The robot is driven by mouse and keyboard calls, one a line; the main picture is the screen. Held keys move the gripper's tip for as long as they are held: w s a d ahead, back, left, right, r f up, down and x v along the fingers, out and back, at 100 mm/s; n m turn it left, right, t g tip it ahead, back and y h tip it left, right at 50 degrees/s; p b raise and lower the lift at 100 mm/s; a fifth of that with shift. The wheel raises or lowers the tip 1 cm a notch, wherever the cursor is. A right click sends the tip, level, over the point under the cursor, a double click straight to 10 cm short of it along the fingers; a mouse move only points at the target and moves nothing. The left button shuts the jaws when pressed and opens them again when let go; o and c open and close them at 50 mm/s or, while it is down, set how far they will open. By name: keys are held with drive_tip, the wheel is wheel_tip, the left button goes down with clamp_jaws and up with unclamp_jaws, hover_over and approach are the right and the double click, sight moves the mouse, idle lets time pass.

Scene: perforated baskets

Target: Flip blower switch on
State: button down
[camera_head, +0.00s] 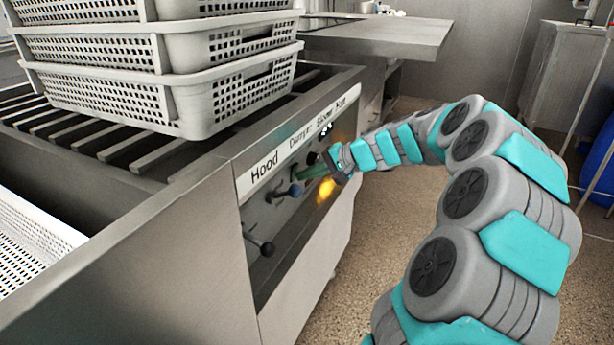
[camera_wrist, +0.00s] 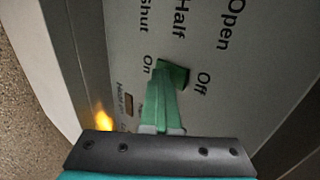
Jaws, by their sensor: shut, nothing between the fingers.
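My gripper (camera_head: 305,172) reaches the control panel (camera_head: 262,225) below the labels reading Hood, Damper, Blower and Heat. In the wrist view its green fingers (camera_wrist: 168,100) are closed together, holding nothing. Their tips are at the panel between the printed words On and Off. A darker green piece (camera_wrist: 178,74) shows at the tips; I cannot tell whether it is the switch or part of a finger. The blower switch is otherwise hidden by the fingers, so its position cannot be told.
Levers with a blue knob (camera_head: 295,190) and a dark knob (camera_head: 267,248) stick out of the panel. An orange glow (camera_head: 326,188) shows beside my gripper. Stacked white perforated baskets (camera_head: 180,100) stand on the slatted top above. The floor (camera_head: 375,225) at right is open.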

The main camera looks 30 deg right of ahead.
drive_tip(key=shift+r, duration=0.1)
drive_tip(key=shift+w+r+p, duration=0.1)
drive_tip(key=shift+r+p, duration=0.4)
drive_tip(key=shift+r, duration=0.3)
drive_tip(key=shift+s+d, duration=0.1)
drive_tip(key=shift+s, duration=0.1)
drive_tip(key=f+v, duration=0.1)
drive_tip(key=v, duration=1.2)
drive_tip(key=shift+s+d, duration=0.25)
drive_tip(key=shift+s, duration=0.05)
